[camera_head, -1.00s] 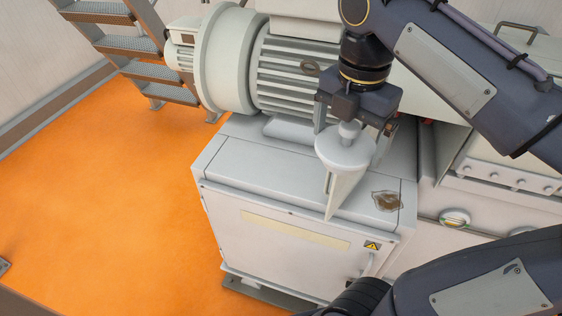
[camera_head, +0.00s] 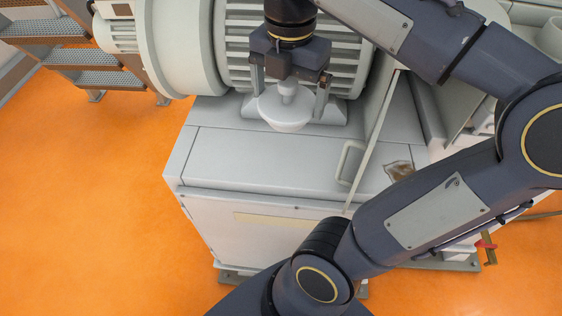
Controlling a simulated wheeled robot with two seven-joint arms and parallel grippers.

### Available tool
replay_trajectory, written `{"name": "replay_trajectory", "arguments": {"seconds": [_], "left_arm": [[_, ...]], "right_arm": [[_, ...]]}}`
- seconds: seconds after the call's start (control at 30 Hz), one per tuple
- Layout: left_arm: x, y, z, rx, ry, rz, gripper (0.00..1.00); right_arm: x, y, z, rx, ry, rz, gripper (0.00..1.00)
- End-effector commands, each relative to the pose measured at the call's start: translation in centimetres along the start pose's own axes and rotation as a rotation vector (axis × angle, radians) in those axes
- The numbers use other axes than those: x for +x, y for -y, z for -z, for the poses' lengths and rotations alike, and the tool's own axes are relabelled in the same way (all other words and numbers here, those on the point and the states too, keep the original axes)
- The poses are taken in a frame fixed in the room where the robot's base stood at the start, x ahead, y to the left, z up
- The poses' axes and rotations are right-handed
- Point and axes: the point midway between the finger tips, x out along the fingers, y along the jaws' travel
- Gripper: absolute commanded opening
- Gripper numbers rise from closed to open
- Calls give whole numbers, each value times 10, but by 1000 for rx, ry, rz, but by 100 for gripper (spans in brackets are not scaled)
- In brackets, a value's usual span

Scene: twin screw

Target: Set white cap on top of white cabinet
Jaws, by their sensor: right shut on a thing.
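The white cap (camera_head: 284,119), a round shallow bowl shape with a knob on top, is in the middle of the upper head view. My right gripper (camera_head: 289,93) is shut on the cap's knob, fingers on either side. The white cabinet (camera_head: 235,160) stands below, its flat grey-white top showing a brown worn patch at the right. The cap is over the back part of that top, near the motor. I cannot tell whether its underside touches the surface. My left gripper is not in view.
A large ribbed motor (camera_head: 180,45) stands right behind the cap. A thin upright panel (camera_head: 376,140) and a pale handle (camera_head: 349,163) show at the right of the cabinet top. Metal steps (camera_head: 65,55) stand at the left. The orange floor (camera_head: 85,200) is clear.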

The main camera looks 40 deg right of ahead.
Motion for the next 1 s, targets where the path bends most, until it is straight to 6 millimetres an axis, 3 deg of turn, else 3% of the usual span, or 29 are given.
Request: {"name": "replay_trajectory", "arguments": {"seconds": [0.03, 0.13, 0.3, 0.43, 0.8, 1.0], "left_arm": [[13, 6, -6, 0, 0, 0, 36], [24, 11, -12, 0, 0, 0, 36], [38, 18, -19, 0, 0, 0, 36], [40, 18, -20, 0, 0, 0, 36], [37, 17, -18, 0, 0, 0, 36], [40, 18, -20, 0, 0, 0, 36]], "right_arm": [[18, 0, 0, 0, 0, 2, 68], [37, 0, 0, 1, 0, 1, 68], [61, 0, 0, 0, -1, 1, 68], [68, -7, 1, -1, -1, 2, 68], [106, -93, 10, -4, -1, 6, 68], [142, -120, 12, -2, -1, 4, 68]]}}
